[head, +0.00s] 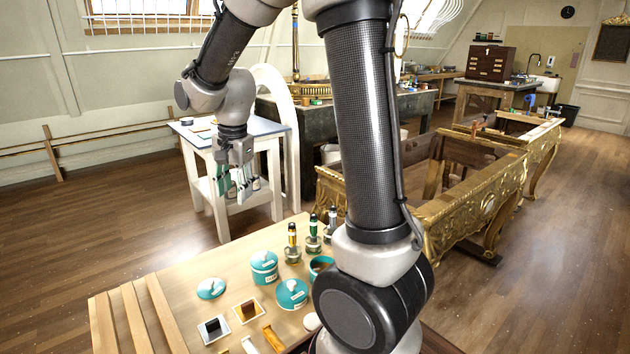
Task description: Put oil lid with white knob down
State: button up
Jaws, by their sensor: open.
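A teal lid (211,288) with a pale knob lies on the wooden table (160,285), left of the teal jars. One teal jar (264,270) and another in front of it (291,296) have their lids on. A third teal jar (321,264) is uncovered and partly hidden by my arm. I cannot read the labels, so I cannot tell which is the oil. My gripper (239,197) is open and points down, raised behind and above the jars, apart from them. I see nothing held between its fingers.
Several dark-capped bottles (292,245) stand behind the jars. Small trays (213,329) lie at the front, and wooden strips (130,315) at the left. A gilt console frame (470,200) stands right, a white side table (190,145) behind. The table's back left is clear.

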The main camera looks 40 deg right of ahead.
jog(key=s+d+r+n, duration=0.2)
jog(key=s+r+n, duration=0.1)
jog(key=s, duration=0.5)
jog(key=s+d+r+n+t, duration=0.1)
jog(key=s+d+r+n, duration=0.1)
jog(key=s+n, duration=0.3)
jog(key=s+d+r+n+t, duration=0.1)
jog(key=s+d+r+n, duration=0.1)
jog(key=s, duration=0.8)
jog(key=shift+s+d+r+n, duration=0.35)
jog(key=shift+r+n, duration=0.45)
jog(key=shift+n, duration=0.2)
